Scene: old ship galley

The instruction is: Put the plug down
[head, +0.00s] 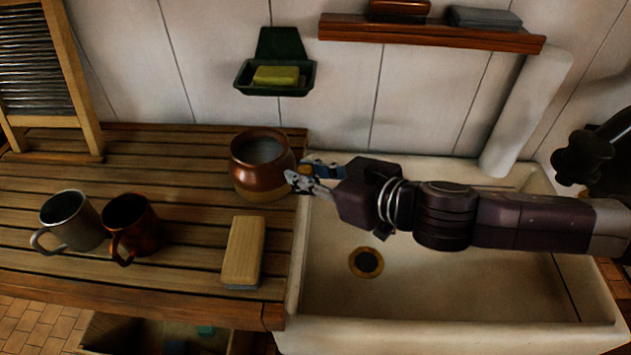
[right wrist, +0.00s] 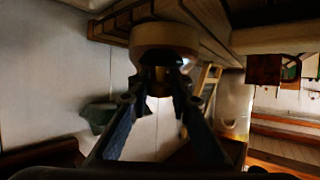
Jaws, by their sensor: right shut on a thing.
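My right gripper (head: 306,174) reaches in from the right over the left rim of the sink, beside the brown pot (head: 262,168). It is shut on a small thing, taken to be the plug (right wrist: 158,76). Only a dark, brassy bit of it shows between the fingertips in the right wrist view; the fingers hide most of it. The pot is close beyond the fingertips; whether they touch, I cannot tell. The white sink (head: 460,300) lies under my arm, with a brass-ringed drain (head: 366,262) in its floor. My left gripper is not in view.
A grey mug (head: 72,222), a red-brown mug (head: 130,224) and a wooden brush (head: 243,252) stand or lie on the slatted drainboard (head: 190,225). A green soap dish (head: 242,80) and a wooden shelf (head: 430,34) are on the wall. Bare slats lie between mugs and brush.

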